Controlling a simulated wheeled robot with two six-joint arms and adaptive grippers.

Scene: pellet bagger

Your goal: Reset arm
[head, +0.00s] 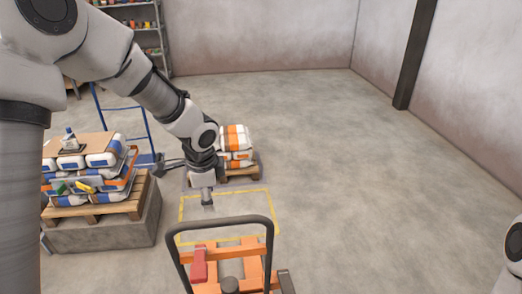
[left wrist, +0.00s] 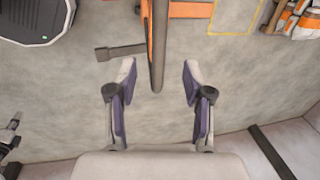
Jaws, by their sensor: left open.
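My left arm comes in from the left in the head view and its gripper (head: 207,202) hangs over the floor, just beyond the cart's dark handle. In the left wrist view the left gripper (left wrist: 158,75) is open, its two fingers well apart with nothing held. A dark handle bar (left wrist: 158,45) shows between the fingertips there; I cannot tell how near it is. Only a pale piece of my right arm shows at the right edge of the head view; its gripper is out of frame.
An orange cart with a dark handle (head: 220,222) stands at the bottom. Bags on a pallet (head: 95,209) sit left on a grey block; more orange-and-white bags (head: 238,140) lie on a pallet behind. A yellow floor outline (head: 268,208) lies between. Floor to the right is clear.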

